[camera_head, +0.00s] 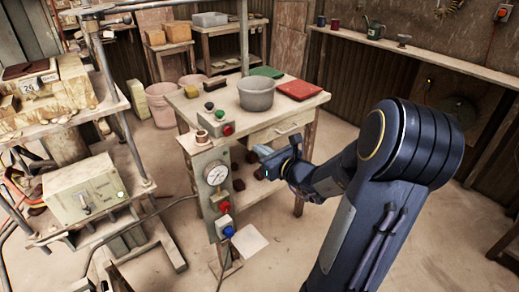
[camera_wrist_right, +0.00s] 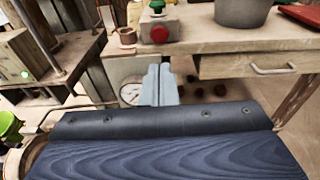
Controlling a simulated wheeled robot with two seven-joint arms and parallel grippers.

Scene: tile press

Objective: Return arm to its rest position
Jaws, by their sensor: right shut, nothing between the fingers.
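My right arm reaches in from the lower right of the head view. Its gripper (camera_head: 264,153) is in front of the small wooden table (camera_head: 183,103), just right of the gauge panel. In the right wrist view the right gripper (camera_wrist_right: 159,72) has its two fingers together, with nothing between them. My left gripper is not in view.
The table bears a grey bucket (camera_head: 256,93), a red tray (camera_head: 299,90) and a control box with a red button (camera_head: 228,129). A gauge panel with red and blue buttons (camera_head: 215,190) stands at its front. The press frame (camera_head: 105,75) is at left. Floor at centre right is clear.

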